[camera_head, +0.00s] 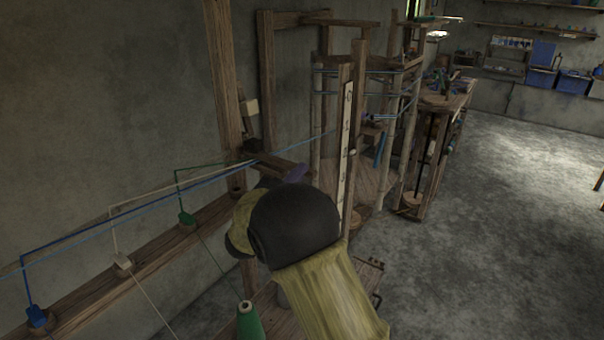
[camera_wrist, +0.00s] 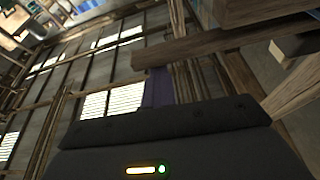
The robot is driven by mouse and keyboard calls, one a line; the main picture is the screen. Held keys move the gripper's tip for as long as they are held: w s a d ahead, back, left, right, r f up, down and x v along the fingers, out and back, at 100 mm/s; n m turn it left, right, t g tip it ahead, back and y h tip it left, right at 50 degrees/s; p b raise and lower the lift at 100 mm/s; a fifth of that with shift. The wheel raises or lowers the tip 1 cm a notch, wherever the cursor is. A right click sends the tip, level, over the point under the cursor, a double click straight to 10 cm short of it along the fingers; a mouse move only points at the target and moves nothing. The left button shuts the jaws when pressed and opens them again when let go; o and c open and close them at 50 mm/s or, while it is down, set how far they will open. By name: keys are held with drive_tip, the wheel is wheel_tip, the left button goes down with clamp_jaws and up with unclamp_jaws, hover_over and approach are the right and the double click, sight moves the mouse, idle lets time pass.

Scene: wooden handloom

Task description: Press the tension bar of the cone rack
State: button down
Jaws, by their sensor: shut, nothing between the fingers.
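The cone rack's wooden rail (camera_head: 160,243) runs along the left wall with thread cones below wire guides. A short wooden bar, seemingly the tension bar (camera_head: 284,164), juts from the upright post at the rail's far end, where the threads converge. It crosses the upper part of the wrist view (camera_wrist: 215,42). My gripper (camera_head: 297,173) is shut and empty, its purple fingers right by the bar and partly hidden by my arm. In the wrist view the purple fingertips (camera_wrist: 158,73) overlap the bar's lower edge near its left end. I cannot tell whether they touch it.
A green cone (camera_head: 250,322) stands low in front. A blue-threaded wooden frame (camera_head: 345,140) with a marked white strip stands just beyond my gripper. A wooden bench (camera_head: 445,100) is farther back. The concrete floor on the right (camera_head: 490,220) is clear.

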drive_tip(key=shift+f, duration=0.7)
wheel_tip(320, 180, up, 5)
drive_tip(key=p, duration=0.3)
drive_tip(key=b+v, duration=0.1)
drive_tip(key=v, duration=0.9)
drive_tip(key=shift+s+r+b, duration=0.15)
drive_tip(key=shift+r+b, duration=0.05)
drive_tip(key=shift+b, duration=0.2)
